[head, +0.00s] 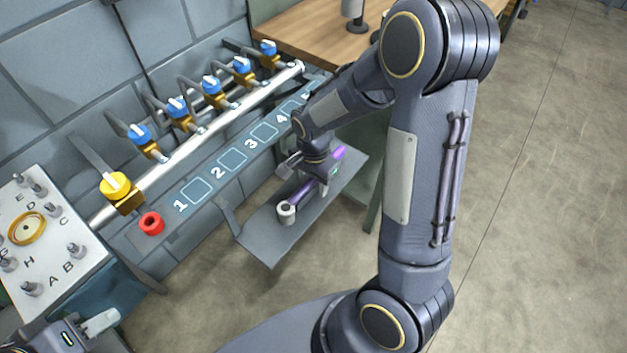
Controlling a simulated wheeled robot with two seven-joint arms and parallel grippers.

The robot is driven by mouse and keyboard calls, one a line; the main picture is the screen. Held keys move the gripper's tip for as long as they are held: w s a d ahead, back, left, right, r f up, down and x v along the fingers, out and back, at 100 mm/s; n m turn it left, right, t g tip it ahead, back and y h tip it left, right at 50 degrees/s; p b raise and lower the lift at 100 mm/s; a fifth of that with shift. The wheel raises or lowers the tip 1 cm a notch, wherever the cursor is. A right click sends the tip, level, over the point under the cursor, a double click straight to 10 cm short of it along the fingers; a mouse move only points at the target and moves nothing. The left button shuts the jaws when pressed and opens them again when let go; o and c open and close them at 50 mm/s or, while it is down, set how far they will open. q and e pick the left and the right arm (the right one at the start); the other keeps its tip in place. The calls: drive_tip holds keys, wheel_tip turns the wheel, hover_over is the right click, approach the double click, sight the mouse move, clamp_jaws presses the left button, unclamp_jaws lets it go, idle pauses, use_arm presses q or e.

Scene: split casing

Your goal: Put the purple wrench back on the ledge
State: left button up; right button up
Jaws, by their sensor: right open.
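The purple wrench (303,193) is over the grey ledge (270,246), below the numbered panel, and appears to lie on it. Its grey ring end (286,212) points toward the lower left and its purple far end (340,152) to the upper right. My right gripper (309,180) is open at the wrench's middle, its fingers about the handle, hiding part of it. Whether a finger touches the wrench cannot be told. My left gripper (98,323) is at the bottom left corner, far from the wrench and only partly in view; its opening cannot be told.
A pipe (190,146) with several blue-handled valves and a yellow-handled valve (115,186) runs behind the ledge. A red ring (151,223) sits left of the numbered squares. A lettered board with pegs (50,250) stands left. A wooden table (300,32) is behind.

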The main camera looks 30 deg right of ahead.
wheel_tip(320, 180, up, 8)
drive_tip(key=shift+f+p, duration=0.1)
drive_tip(key=shift+p, duration=0.35)
idle(2.3)
